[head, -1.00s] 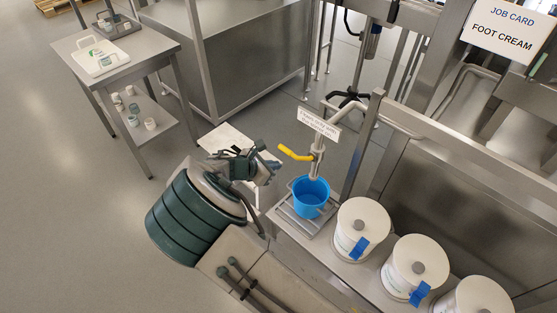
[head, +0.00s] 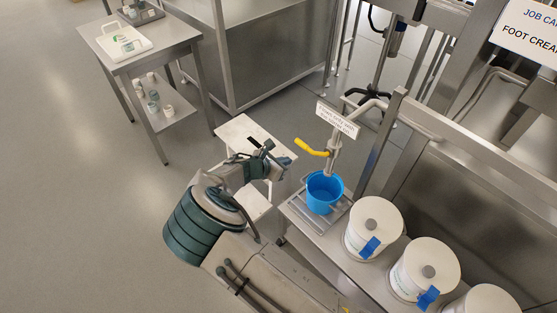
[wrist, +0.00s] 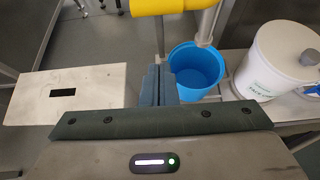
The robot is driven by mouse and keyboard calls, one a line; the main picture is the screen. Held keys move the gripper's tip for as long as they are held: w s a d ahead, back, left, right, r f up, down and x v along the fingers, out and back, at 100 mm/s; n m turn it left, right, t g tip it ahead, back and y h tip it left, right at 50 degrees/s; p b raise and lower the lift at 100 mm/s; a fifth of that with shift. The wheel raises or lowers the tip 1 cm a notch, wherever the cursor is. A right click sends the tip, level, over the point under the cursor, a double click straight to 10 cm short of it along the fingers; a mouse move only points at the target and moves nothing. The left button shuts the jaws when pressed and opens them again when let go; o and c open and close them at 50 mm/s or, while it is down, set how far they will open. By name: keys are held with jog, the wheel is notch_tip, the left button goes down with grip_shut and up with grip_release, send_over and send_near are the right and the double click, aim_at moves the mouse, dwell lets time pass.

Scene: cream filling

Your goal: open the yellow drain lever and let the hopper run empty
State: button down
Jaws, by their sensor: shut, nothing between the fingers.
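The yellow drain lever (head: 311,148) points left from an upright steel pipe in the head view. Its yellow grip (wrist: 172,5) crosses the top edge of the wrist view. A blue bucket (head: 325,192) stands under the pipe; its inside looks plain blue, with no cream visible, in the wrist view (wrist: 196,68). My gripper (head: 289,167) is below and left of the lever, apart from it. In the wrist view its fingers (wrist: 159,84) are shut together and empty, short of the lever. I cannot make out the hopper.
Lidded white tubs (head: 372,227) with blue tape stand right of the bucket. The bucket is on a slatted tray (head: 300,211). A white stool (head: 237,132) with a slot is behind my gripper. A hanging sign (head: 337,118) is above the lever. Open floor lies left.

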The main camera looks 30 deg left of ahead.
jog(key=w, duration=0.1)
jog(key=w+d+r+p, duration=0.1)
jog(key=w, duration=0.2)
jog(key=shift+w+d+r+p, duration=0.2)
jog(key=shift+w+r+p, duration=0.1)
jog(key=shift+w+p, duration=0.1)
